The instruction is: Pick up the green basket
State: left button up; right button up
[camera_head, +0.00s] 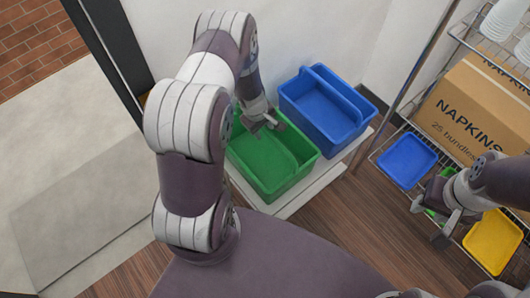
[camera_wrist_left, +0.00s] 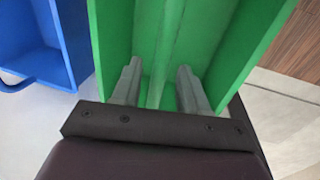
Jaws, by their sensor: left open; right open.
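The green basket (camera_head: 262,165) stands on a low white platform, left of a blue basket, in the head view. It looks empty. My left gripper (camera_head: 263,122) is over its far end, open. In the left wrist view, the two fingers (camera_wrist_left: 160,75) point into the green basket (camera_wrist_left: 115,40), with a narrow upright green bar or handle between them. I cannot tell whether the fingers touch it. My right gripper (camera_head: 440,222) is open and empty at the right, in front of the wire rack.
The blue basket (camera_head: 325,108) stands close beside the green one. A white platform (camera_head: 318,182) lies under both. The wire rack holds a napkin box (camera_head: 475,110), a blue tray (camera_head: 407,160), a yellow tray (camera_head: 493,242) and a partly hidden green tray. A wall is behind.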

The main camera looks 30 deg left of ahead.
pick_arm(q)
jog(key=shift+w+f, duration=0.2)
jog(key=shift+f, duration=0.25)
grip_shut()
jog(key=shift+r, duration=0.1)
dwell(1.0)
